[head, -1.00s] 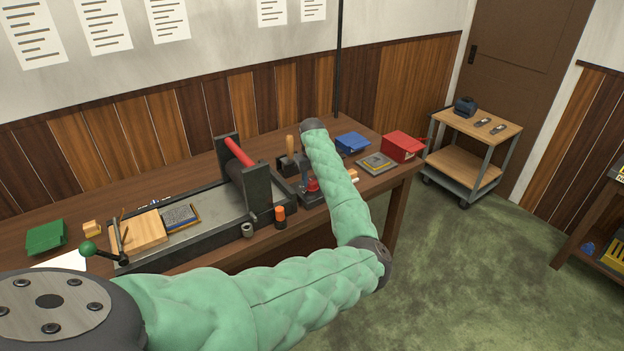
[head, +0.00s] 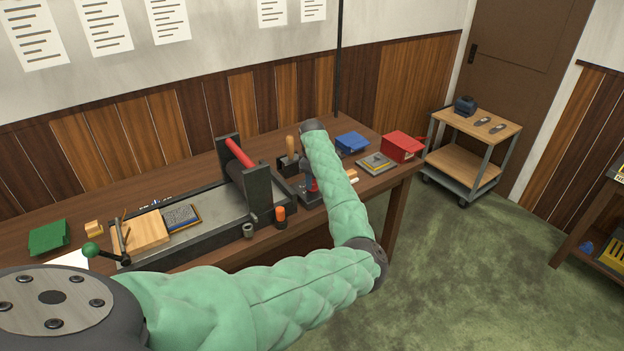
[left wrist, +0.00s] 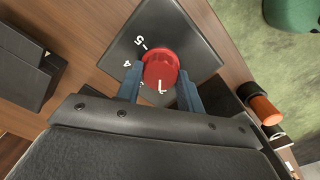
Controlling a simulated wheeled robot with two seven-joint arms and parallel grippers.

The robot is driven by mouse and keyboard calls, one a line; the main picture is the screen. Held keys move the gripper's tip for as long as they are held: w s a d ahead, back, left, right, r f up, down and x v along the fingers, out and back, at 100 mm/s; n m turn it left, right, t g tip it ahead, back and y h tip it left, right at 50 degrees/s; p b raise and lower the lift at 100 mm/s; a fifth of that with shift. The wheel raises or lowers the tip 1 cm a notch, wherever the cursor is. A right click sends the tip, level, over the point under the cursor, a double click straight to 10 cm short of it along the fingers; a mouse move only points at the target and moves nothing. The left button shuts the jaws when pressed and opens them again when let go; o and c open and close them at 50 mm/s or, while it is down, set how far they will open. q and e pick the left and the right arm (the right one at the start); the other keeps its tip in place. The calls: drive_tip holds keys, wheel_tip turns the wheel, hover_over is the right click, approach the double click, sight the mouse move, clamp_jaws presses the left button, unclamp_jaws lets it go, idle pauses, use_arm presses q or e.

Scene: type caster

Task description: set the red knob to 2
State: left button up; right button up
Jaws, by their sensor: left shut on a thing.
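The red knob (left wrist: 161,66) sits on a dark dial plate (left wrist: 187,30) with white numbers. In the left wrist view a 4 and a 5 read at the plate's left, and a white mark shows at the knob's lower edge. My left gripper (left wrist: 160,88) is shut on the red knob, one blue finger on each side. In the head view my left gripper (head: 308,174) is mostly hidden by my own forearm, and only a little of the red knob (head: 313,186) shows. I cannot tell the exact setting. My right gripper is not in view.
A press with a red roller (head: 240,152) stands left of the dial. An orange-capped item (head: 280,214) stands near the table's front edge. A blue item (head: 352,142), a framed plate (head: 376,163) and a red box (head: 402,146) lie to the right.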

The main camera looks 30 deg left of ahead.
use_arm(q)
drive_tip(key=shift+n, duration=0.6)
drive_tip(key=shift+r, duration=0.1)
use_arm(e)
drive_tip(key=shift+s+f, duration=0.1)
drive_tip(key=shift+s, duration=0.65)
